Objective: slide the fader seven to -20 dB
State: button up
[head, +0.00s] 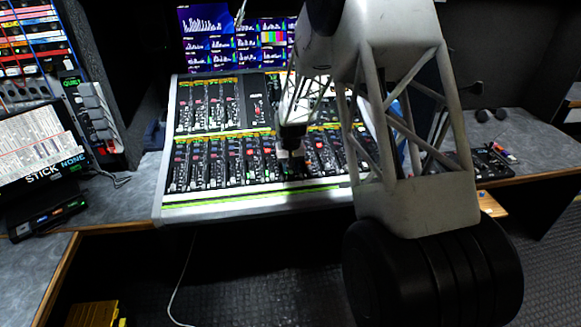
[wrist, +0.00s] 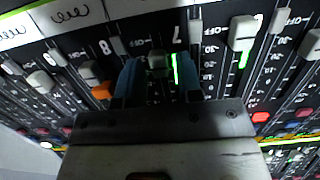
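The mixing console (head: 260,206) spans the desk in the head view, with rows of fader strips. In the wrist view, which looks upside down, a grey fader cap (wrist: 159,63) stands beside an inverted "7" label, with a green light at its right. My gripper (wrist: 159,82) has its two bluish fingers on either side of this cap, with a narrow gap showing at the sides. It appears open around the cap. The scale mark level with the cap is hidden. In the head view my gripper (head: 291,150) is low over the lower fader row, and the cap is hidden there.
Neighbouring fader caps stand close on both sides, a grey one (wrist: 92,72) by the "8" label and a larger white one (wrist: 243,33) at right. An orange button (wrist: 102,90) is beside the left finger. Monitors (head: 235,40) stand behind the console.

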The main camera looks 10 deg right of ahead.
grip_shut()
jog(key=shift+w+r, duration=0.15)
jog(key=shift+w, duration=0.8)
jog(key=shift+o, duration=1.2)
grip_release()
jog(key=shift+r, duration=0.1)
notch_tip(320, 180, up, 8)
jog(key=shift+s, duration=0.1)
